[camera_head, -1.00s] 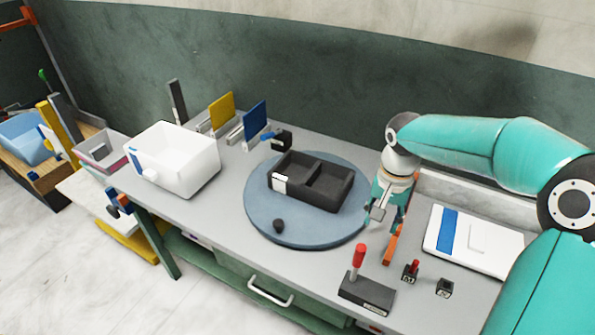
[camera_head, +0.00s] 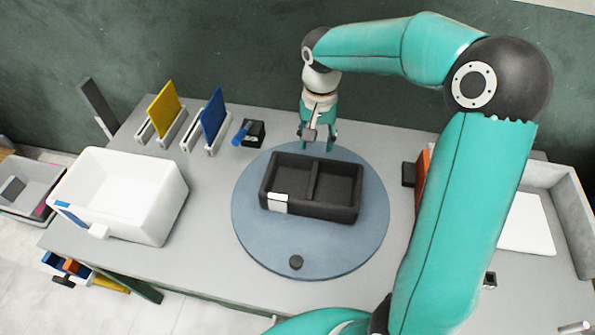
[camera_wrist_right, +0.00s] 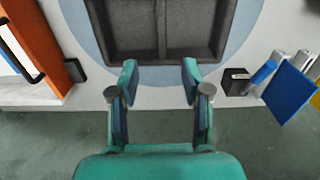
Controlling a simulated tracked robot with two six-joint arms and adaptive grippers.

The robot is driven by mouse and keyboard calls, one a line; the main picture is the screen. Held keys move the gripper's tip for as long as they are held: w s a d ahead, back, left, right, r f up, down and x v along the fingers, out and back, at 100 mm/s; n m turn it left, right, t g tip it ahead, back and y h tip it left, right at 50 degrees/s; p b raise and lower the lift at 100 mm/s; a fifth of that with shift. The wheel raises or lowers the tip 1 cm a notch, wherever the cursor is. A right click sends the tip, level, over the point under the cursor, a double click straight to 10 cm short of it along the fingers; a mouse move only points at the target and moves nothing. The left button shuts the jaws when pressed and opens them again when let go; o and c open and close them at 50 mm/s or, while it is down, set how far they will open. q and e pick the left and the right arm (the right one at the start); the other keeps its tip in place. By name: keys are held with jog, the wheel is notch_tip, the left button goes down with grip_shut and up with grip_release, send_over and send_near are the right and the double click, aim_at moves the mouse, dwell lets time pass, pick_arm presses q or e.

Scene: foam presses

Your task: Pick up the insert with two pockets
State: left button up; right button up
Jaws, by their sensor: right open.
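The black foam insert with two pockets (camera_head: 311,186) lies on the round blue turntable (camera_head: 275,245), with a white label on its front left corner. In the right wrist view the insert (camera_wrist_right: 165,52) shows at the top, its divider running down the middle. My right gripper (camera_head: 317,140) is open at the insert's far side, with its fingertips close to the far wall. In the right wrist view the open fingers (camera_wrist_right: 160,75) are apart, with nothing between them; contact with the wall cannot be told. My left gripper is not in view.
A white bin (camera_head: 125,200) stands left of the turntable. A yellow panel (camera_head: 163,110) and a blue panel (camera_head: 213,115) stand in holders behind, near a black block with a blue handle (camera_head: 250,133). A black knob (camera_head: 296,262) sits on the turntable's front. My right arm hides part of the right side.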

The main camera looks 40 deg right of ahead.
jog(key=f, duration=0.2)
jog(key=b, duration=0.2)
send_over(313, 179)
jog(key=f, duration=0.8)
jog(key=shift+w+a+f, duration=0.2)
jog(key=shift+w, duration=0.05)
jog(key=shift+s+f+b, duration=0.25)
jog(key=shift+f+b, duration=0.3)
jog(key=shift+f, duration=0.35)
jog(key=f+b, duration=0.1)
jog(key=f, duration=0.1)
jog(key=f+b, duration=0.1)
jog(key=f, duration=0.1)
jog(key=shift+d+f, duration=0.2)
jog(key=shift+f, duration=0.1)
grip_shut()
